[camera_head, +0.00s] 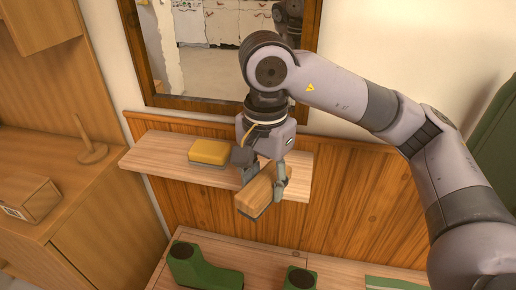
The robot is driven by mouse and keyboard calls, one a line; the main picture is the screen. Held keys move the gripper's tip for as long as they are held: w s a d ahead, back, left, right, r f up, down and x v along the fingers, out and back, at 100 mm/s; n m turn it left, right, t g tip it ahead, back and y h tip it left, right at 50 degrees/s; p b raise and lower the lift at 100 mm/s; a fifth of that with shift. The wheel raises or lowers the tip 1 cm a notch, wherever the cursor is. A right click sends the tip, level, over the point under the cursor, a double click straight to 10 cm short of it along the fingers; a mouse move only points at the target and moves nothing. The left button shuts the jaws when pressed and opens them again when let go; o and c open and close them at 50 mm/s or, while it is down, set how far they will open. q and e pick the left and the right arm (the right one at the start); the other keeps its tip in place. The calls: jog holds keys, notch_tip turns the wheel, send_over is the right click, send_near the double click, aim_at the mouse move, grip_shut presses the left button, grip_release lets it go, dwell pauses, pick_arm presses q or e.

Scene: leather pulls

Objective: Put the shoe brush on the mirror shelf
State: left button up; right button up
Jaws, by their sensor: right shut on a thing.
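A wooden shoe brush (258,196) with a dark underside is held tilted between the fingers of my right gripper (264,180), which is shut on it. The brush is over the front edge of the mirror shelf (150,153), toward its right part; whether it touches the shelf I cannot tell. The shelf is a light wood board on the panelled wall, under a framed mirror (208,50). My left gripper is not in view.
A yellow block-like item with a grey base (209,152) sits mid-shelf, left of my gripper. A wooden cabinet with a peg stand (92,152) and a box (28,197) is at left. The shelf's left end is clear.

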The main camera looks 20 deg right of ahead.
jog(key=w+d+p, duration=0.1)
jog(key=w+d, duration=0.2)
jog(key=w, duration=0.1)
jog(key=w+d+f+p, duration=0.1)
jog(key=w+d, duration=0.2)
jog(key=w, duration=0.1)
jog(key=w+d+f+p, duration=0.1)
jog(key=w+d, duration=0.2)
jog(key=w, duration=0.1)
jog(key=shift+w+d+p, duration=0.1)
jog(key=shift+d+p, duration=0.05)
jog(key=shift+p, duration=0.25)
notch_tip(320, 180, down, 4)
jog(key=shift+r+p, duration=0.2)
jog(key=shift+p, duration=0.4)
jog(key=shift+f+p, duration=0.35)
jog(key=shift+w+d+f, duration=0.1)
jog(key=shift+w+f, duration=0.05)
jog(key=shift+f, duration=0.25)
